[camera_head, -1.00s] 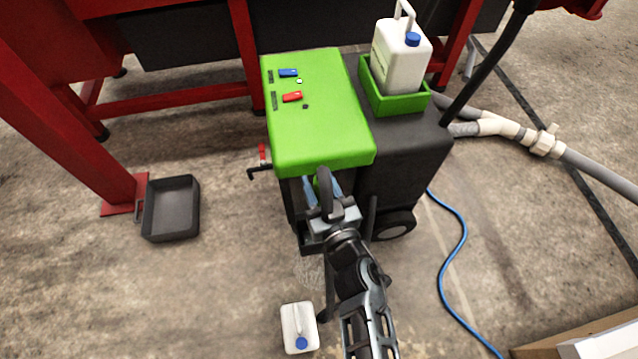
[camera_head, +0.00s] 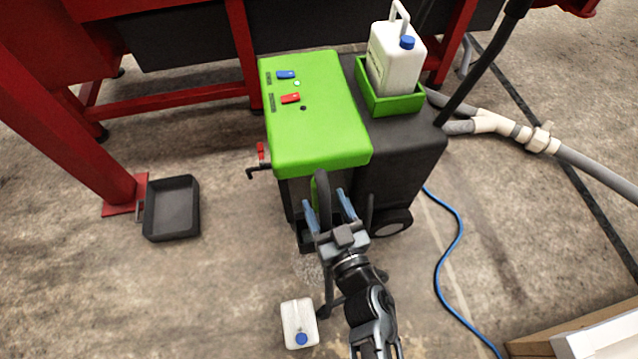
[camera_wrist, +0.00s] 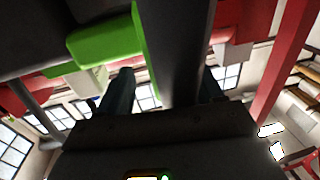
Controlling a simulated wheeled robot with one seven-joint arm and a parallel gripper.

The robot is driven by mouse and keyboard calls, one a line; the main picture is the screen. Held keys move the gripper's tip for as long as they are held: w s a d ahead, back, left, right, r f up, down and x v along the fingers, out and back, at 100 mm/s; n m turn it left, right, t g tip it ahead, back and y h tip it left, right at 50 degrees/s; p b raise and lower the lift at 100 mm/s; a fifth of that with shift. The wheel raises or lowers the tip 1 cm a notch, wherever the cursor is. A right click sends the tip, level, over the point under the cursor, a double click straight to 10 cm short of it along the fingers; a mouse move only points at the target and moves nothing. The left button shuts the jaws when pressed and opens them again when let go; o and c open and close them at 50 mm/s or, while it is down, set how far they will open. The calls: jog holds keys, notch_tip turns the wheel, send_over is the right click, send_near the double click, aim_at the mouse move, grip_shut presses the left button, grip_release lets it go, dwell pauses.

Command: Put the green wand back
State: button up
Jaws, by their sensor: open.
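A narrow green upright piece (camera_head: 317,192), which looks like part of the green wand, stands at the front of the machine, below its green top. A dark curved tube (camera_head: 324,186) is beside it, and I cannot tell whether they are joined. My gripper (camera_head: 326,198) is open, its two blue-grey fingers on either side of the dark tube, not closed on it. In the wrist view a dark bar with a green strip (camera_wrist: 139,38) along its left edge runs up between the fingers (camera_wrist: 163,90). The wand's lower part is hidden by my gripper.
The machine's green top (camera_head: 315,125) has blue and red switches. A white jug (camera_head: 393,62) stands in a green holder (camera_head: 392,104); another white jug (camera_head: 299,320) is on the floor. A black tray (camera_head: 172,208), blue cable (camera_head: 447,255) and grey hose (camera_head: 590,168) lie around.

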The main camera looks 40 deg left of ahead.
jog(key=p+v, duration=0.1)
jog(key=v, duration=0.5)
jog(key=shift+d, duration=0.3)
jog(key=shift+s+d, duration=0.1)
jog(key=shift+s, duration=0.1)
jog(key=s+d+r+m+t+h, duration=0.2)
jog(key=s+d, duration=0.1)
jog(key=d, duration=0.5)
jog(key=s+d+r+m+t+h, duration=0.2)
jog(key=s+d+h, duration=0.15)
jog(key=d, duration=0.35)
jog(key=s+d+r+m+t+h, duration=0.2)
jog(key=s+d, duration=0.2)
jog(key=d, duration=0.4)
jog(key=s+d+r+m+h, duration=0.2)
jog(key=s+d+r+h, duration=0.2)
jog(key=r, duration=0.4)
jog(key=s+d+r+m+h, duration=0.3)
jog(key=s+d+r, duration=0.3)
jog(key=s+r, duration=0.1)
jog(key=shift+s+d+r+m+g+h, duration=0.3)
jog(key=shift+d+r+g+h, duration=0.1)
jog(key=shift+r, duration=0.4)
